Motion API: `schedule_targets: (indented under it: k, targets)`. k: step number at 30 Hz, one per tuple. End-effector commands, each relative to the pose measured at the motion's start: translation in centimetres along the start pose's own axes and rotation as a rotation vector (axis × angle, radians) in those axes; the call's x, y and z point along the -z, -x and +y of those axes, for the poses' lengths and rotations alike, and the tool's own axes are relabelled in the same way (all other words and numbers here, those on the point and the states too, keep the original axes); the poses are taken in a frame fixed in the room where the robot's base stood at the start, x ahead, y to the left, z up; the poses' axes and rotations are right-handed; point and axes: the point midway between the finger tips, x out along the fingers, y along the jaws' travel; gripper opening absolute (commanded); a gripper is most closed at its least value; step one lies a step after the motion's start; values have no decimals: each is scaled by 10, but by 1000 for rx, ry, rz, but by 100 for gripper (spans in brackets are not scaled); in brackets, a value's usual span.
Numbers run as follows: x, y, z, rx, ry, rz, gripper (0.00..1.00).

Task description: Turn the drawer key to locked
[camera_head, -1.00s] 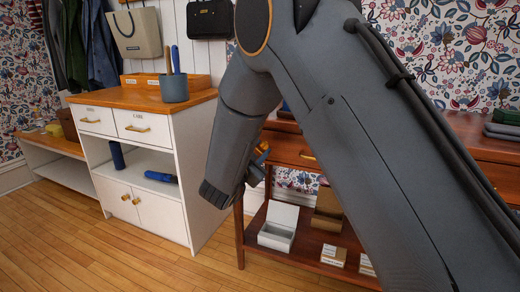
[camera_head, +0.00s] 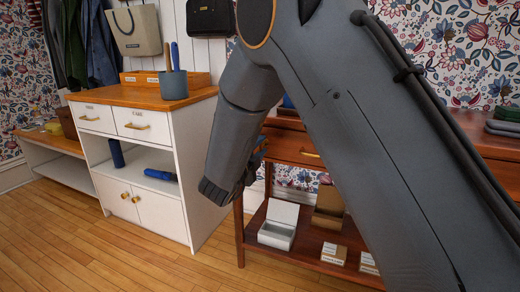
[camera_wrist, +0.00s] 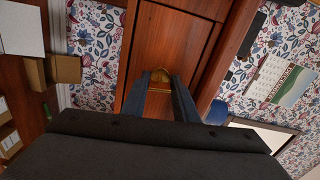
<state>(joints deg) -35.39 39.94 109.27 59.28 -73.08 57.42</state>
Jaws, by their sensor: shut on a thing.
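In the wrist view, the two blue-grey fingers of my gripper (camera_wrist: 160,95) reach to the reddish wooden drawer front (camera_wrist: 176,40). A brass piece, which looks like the drawer key (camera_wrist: 160,76), shows between the fingertips, and my gripper is shut on it. The key's shape is mostly hidden by the fingers, so its turn angle cannot be told. In the head view, my gripper (camera_head: 254,168) is at the left end of the wooden table (camera_head: 284,143), largely hidden by my own arm. A brass drawer handle (camera_head: 310,155) shows to its right.
The table's lower shelf holds a white open box (camera_head: 278,228), a brown box (camera_head: 328,208) and small labelled boxes (camera_head: 334,252). A white cabinet (camera_head: 190,150) with a pot of tools (camera_head: 173,84) stands at left. The wooden floor in front is clear.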

Motion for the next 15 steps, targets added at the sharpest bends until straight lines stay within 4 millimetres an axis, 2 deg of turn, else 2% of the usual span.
schedule_targets:
  k: [15]
  targets:
    - [1,0,1,-2,-112,1,4]
